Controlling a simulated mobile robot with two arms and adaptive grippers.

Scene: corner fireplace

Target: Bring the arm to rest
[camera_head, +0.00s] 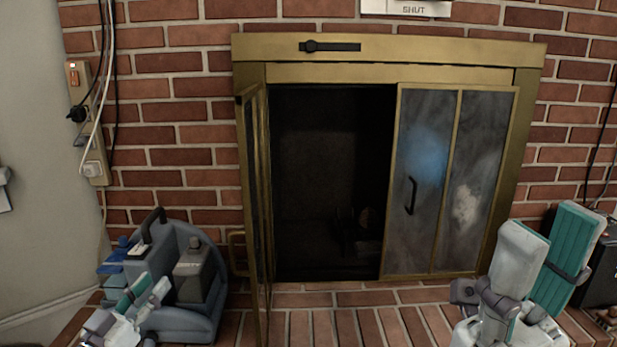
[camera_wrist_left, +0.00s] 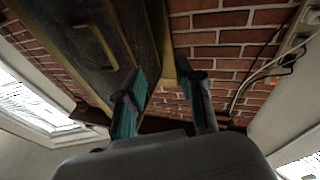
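My left gripper (camera_wrist_left: 165,95) shows in the left wrist view with its two teal fingers well apart and nothing between them. In the head view, white and teal parts of my left arm are at the lower left, in front of a grey-blue caddy. My right arm's white and teal parts stand at the lower right, in front of the hearth; I cannot make out its fingertips. The brass-framed fireplace (camera_head: 390,50) has its left glass door (camera_head: 255,190) swung open and its right glass panels (camera_head: 430,180) closed across the opening. The open door also shows near the fingers in the left wrist view (camera_wrist_left: 85,50).
The grey-blue caddy (camera_head: 205,320) holds a dark bottle (camera_head: 193,272) and other items beside the open door. Cables and a power strip (camera_head: 88,120) hang at left. A black box (camera_head: 600,270) stands at right. The middle brick hearth (camera_head: 340,318) is clear.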

